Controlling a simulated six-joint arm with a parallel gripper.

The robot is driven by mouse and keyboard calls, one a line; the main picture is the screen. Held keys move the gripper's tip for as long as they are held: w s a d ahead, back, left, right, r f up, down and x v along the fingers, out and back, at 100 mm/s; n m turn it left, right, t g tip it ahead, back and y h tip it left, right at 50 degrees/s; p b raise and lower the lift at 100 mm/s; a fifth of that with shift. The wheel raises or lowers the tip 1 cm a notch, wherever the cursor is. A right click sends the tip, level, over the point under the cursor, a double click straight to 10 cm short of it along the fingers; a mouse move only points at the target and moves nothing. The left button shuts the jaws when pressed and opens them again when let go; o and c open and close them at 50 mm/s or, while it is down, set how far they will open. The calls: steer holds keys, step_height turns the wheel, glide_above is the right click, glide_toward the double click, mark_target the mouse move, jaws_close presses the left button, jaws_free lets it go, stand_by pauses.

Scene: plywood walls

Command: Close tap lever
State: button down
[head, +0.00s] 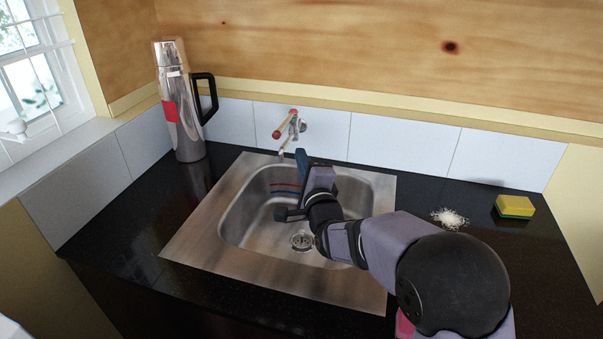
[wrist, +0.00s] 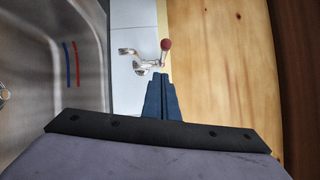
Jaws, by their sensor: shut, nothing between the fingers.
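The tap (head: 290,130) is on the white tiled wall behind the sink, with a lever that ends in a red knob (head: 277,134). In the wrist view the tap (wrist: 146,62) is just beyond my fingertips, with its red knob (wrist: 166,44) up and to the right of them. My gripper (head: 301,155) is over the back of the sink, below the tap in the head view. Its blue fingers (wrist: 159,78) are shut and empty. The fingertips overlap the tap's lower edge in the wrist view; I cannot tell whether they touch it.
The steel sink (head: 205,225) is set in a black counter (head: 130,215). A steel flask (head: 183,110) with a black handle stands at the left. A white scrubber (head: 450,217) and a yellow-green sponge (head: 515,206) lie at the right. A window is at far left.

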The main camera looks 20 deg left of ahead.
steer(key=shift+s+d+f+b, duration=0.1)
steer(key=shift+s+d+b, duration=0.1)
steer(key=shift+s, duration=0.6)
steer(key=shift+s+d+b, duration=0.15)
steer(key=shift+s, duration=0.65)
steer(key=shift+c, duration=1)
jaws_free()
